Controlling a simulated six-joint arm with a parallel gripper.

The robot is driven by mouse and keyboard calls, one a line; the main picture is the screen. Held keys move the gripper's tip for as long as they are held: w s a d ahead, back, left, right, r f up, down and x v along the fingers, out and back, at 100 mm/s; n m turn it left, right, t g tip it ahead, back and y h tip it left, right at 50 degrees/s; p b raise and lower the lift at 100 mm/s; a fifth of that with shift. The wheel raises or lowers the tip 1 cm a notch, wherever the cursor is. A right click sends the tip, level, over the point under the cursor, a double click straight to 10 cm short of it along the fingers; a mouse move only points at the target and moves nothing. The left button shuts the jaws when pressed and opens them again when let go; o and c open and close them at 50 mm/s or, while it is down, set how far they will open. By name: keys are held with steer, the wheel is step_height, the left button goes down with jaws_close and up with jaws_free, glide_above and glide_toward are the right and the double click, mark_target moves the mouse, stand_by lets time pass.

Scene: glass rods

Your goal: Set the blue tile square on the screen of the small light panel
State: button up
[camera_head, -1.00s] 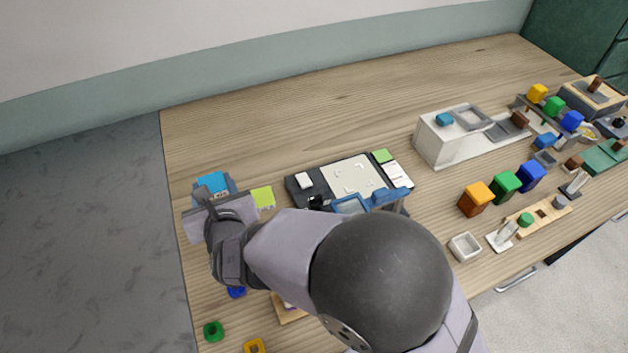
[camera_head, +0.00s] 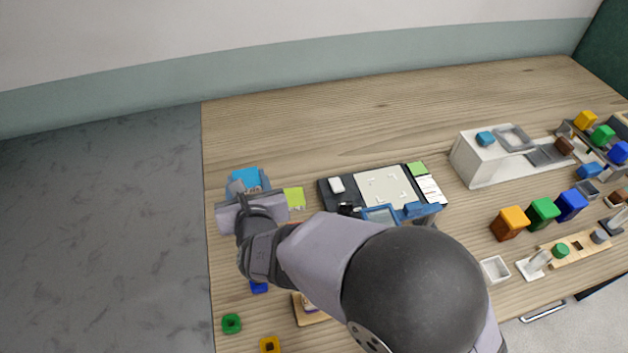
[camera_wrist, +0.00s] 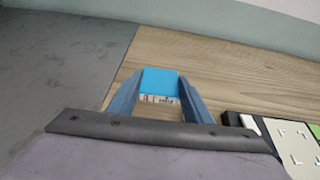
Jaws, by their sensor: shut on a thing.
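The blue tile (camera_head: 245,179) is at the table's left side in the head view, just beyond my wrist. In the wrist view the blue tile (camera_wrist: 160,81) sits between the tips of my gripper (camera_wrist: 160,88), which is shut on it. A white strip with dark print shows along its near edge. I cannot tell whether the tile is clear of the table. The small light panel (camera_head: 334,204) is dark, with a pale screen (camera_head: 383,187) bearing corner marks. It lies to the right of the tile. The panel (camera_wrist: 232,119) shows partly at the wrist view's right edge.
A lime card (camera_head: 294,198) lies between tile and panel. A blue-framed piece (camera_head: 381,214) stands at the panel's front, partly behind my arm. A white block (camera_head: 487,160) and coloured cubes (camera_head: 543,212) are further right. The table behind the panel is clear.

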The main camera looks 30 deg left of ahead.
steer(key=w+d+r+m+t+h, duration=0.2)
steer(key=w+r+m+t+h, duration=0.15)
steer(key=w, duration=0.55)
steer(key=m+g+h+p, duration=0.3)
steer(key=m+h+p, duration=0.1)
steer(key=m+h, duration=1.1)
glide_above(380, 190)
steer(key=f, duration=0.4)
steer(key=shift+w+a+n+t+h, duration=0.15)
steer(key=shift+a+n+t+h, duration=0.1)
steer(key=shift+a+n+h, duration=0.15)
steer(key=shift+s+d+f+m, duration=0.2)
steer(key=shift+d+m, duration=0.15)
steer(key=shift+d, duration=0.05)
steer(key=shift+b, duration=0.3)
steer(key=shift+f, duration=0.1)
steer(key=shift+f+b, duration=1.95)
steer(key=shift+f, duration=0.75)
